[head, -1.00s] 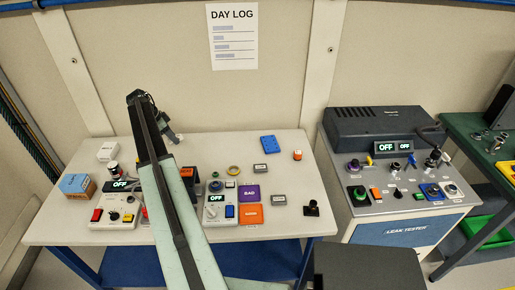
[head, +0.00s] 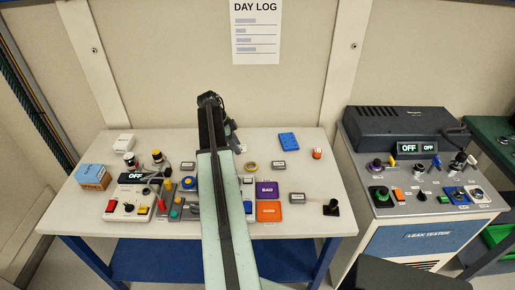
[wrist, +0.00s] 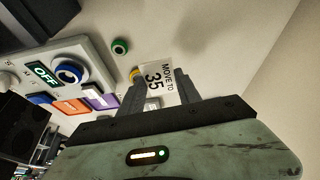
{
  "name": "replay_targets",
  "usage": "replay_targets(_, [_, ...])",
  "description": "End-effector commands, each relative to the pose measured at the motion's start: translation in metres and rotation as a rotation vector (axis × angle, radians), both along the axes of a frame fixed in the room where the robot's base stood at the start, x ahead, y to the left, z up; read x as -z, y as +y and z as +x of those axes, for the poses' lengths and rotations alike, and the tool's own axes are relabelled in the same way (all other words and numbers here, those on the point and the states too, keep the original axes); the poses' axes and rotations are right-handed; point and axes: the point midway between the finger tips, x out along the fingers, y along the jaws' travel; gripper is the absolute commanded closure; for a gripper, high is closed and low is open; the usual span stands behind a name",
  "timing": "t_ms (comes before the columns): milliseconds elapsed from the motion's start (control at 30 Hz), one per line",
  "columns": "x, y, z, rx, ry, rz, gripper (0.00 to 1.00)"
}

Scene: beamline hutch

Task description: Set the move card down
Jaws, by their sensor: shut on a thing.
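The move card (wrist: 158,82), white with "MOVE TO 35" in dark print, is between the two grey fingers of my gripper (wrist: 158,90) in the wrist view. The fingers are shut on it. It is held over the pale bench top, and I cannot tell how high. A yellow ring shows partly behind its edge. In the head view my arm reaches over the middle of the bench (head: 330,226); its far end hides most of the gripper, and I cannot make out the card there.
The leak tester (head: 420,200) stands further right.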

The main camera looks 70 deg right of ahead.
Motion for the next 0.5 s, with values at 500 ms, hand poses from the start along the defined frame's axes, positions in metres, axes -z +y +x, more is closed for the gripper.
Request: replay_targets(500, [0.016, -0.048, -0.032, 0.086, 0.001, -0.002, 0.98])
